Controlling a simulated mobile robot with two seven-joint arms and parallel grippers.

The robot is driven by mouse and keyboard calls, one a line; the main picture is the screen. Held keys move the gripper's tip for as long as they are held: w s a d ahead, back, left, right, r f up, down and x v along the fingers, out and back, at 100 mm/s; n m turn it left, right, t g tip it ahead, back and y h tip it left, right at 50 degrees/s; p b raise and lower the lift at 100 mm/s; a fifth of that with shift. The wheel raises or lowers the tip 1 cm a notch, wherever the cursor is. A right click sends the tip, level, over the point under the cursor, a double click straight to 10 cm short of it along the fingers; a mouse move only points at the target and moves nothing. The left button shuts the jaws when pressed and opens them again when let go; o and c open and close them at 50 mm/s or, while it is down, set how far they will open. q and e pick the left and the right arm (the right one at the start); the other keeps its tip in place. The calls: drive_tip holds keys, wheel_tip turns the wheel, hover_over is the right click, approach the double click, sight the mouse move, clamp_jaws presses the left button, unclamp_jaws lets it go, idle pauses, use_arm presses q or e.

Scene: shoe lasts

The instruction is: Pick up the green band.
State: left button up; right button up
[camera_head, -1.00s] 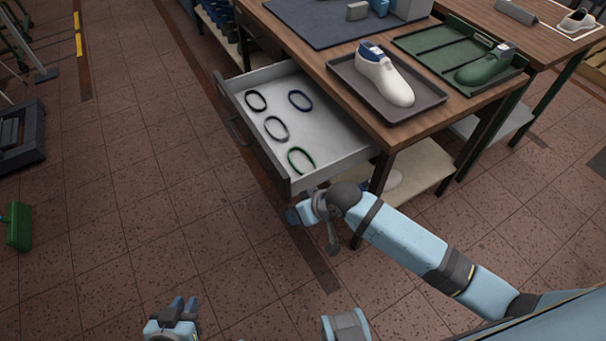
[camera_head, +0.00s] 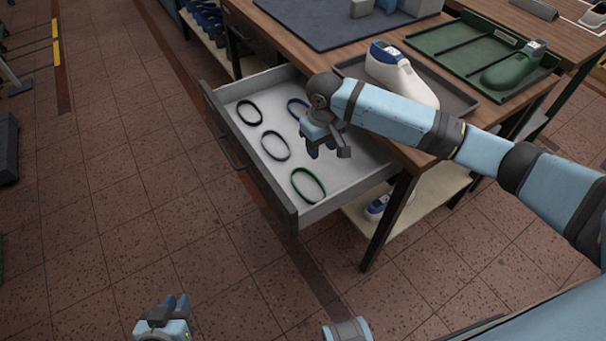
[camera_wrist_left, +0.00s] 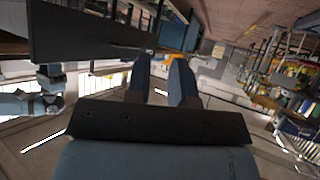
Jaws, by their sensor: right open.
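The green band (camera_head: 293,184) lies flat in the open drawer (camera_head: 340,194), near its front right corner. My right gripper (camera_head: 326,150) is open and empty above the drawer, behind and slightly right of the green band in the head view. It partly covers the blue band (camera_head: 293,104). My left gripper (camera_head: 176,302) is low at the bottom left of the head view, away from the drawer. Its two fingers also show in the left wrist view (camera_wrist_left: 161,80), apart with nothing between them.
A black band (camera_head: 239,113) and a grey band (camera_head: 264,147) also lie in the drawer. The drawer walls stand around the bands. On the wooden table are a dark tray with a white shoe last (camera_head: 405,80) and a green tray (camera_head: 440,40).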

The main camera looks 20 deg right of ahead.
drive_tip(key=b, duration=0.1)
hover_over(317, 181)
drive_tip(key=f, duration=0.7)
drive_tip(key=shift+s+d+f, duration=0.2)
drive_tip(key=shift+d, duration=0.1)
drive_tip(key=shift+f, duration=0.45)
drive_tip(key=f, duration=0.1)
drive_tip(key=f+b, duration=0.1)
drive_tip(key=f, duration=0.3)
drive_tip(key=shift+w+a+b, duration=0.2)
drive_tip(key=shift+w+b, duration=0.1)
drive_tip(key=c, duration=0.8)
use_arm(q)
drive_tip(key=shift+s+f, duration=0.75)
drive_tip(key=shift+f, duration=0.3)
use_arm(e)
clamp_jaws()
